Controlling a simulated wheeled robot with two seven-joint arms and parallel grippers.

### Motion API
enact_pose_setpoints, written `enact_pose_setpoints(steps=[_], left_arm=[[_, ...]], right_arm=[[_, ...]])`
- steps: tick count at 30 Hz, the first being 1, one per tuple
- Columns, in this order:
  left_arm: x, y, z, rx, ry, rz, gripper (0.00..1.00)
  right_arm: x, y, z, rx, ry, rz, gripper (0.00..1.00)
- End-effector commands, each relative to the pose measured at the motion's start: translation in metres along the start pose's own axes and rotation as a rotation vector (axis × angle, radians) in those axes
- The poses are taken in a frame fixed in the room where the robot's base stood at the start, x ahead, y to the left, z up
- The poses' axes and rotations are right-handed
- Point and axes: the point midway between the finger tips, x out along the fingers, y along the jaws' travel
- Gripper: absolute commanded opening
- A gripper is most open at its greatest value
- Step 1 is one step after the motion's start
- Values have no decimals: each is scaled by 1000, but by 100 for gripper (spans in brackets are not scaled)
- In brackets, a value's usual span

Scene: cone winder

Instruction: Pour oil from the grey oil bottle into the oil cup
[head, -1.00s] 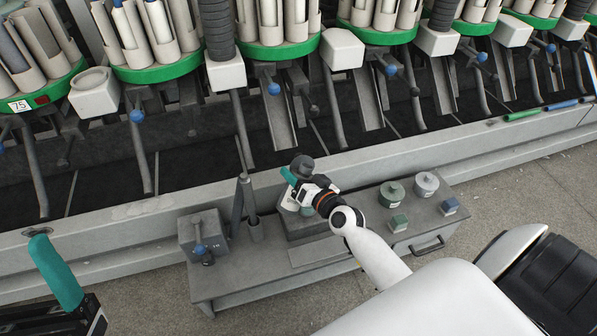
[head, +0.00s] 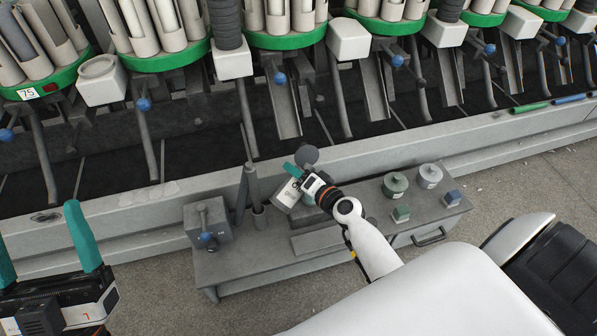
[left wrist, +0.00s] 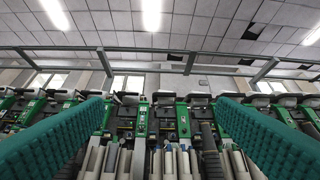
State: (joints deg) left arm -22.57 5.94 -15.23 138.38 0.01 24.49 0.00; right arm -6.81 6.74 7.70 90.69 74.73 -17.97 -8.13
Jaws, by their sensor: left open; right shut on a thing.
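My right gripper (head: 297,174) is shut on the grey oil bottle (head: 287,194), which leans to one side above the grey bench (head: 258,268). A pale label shows on the bottle; the gripper hides part of it. A dark grey round thing (head: 307,154) shows just behind the gripper. I cannot tell whether that is the oil cup, nor whether the bottle touches it. No oil stream is visible. My left gripper (head: 38,225) is open and empty at the lower left, away from the bench. Its teal fingers stand wide apart in the left wrist view (left wrist: 160,106).
The winder's ledge (head: 140,200) runs behind.

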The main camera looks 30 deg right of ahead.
Motion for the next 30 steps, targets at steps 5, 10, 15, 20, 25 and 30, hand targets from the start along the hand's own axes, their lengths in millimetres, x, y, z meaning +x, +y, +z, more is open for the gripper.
enact_pose_setpoints(steps=[5, 10, 15, 20, 25, 30], left_arm=[[1, 1, -8, 4, 58, 2, 80], [1, 2, -16, 6, 113, 4, 80], [0, 4, -25, 9, 170, 6, 80], [-1, 5, -33, 11, 223, 8, 80], [-3, 6, -41, 14, 279, 11, 80], [-5, 7, -49, 16, 336, 13, 80]], right_arm=[[0, 0, 0, 43, 8, 1, 23], [0, 0, -2, 82, 17, 1, 23], [1, -1, -3, 121, 27, 1, 23], [1, -2, -4, 156, 35, 1, 23], [1, -1, -5, 189, 44, 2, 23], [0, 0, -4, 220, 51, 2, 23]])
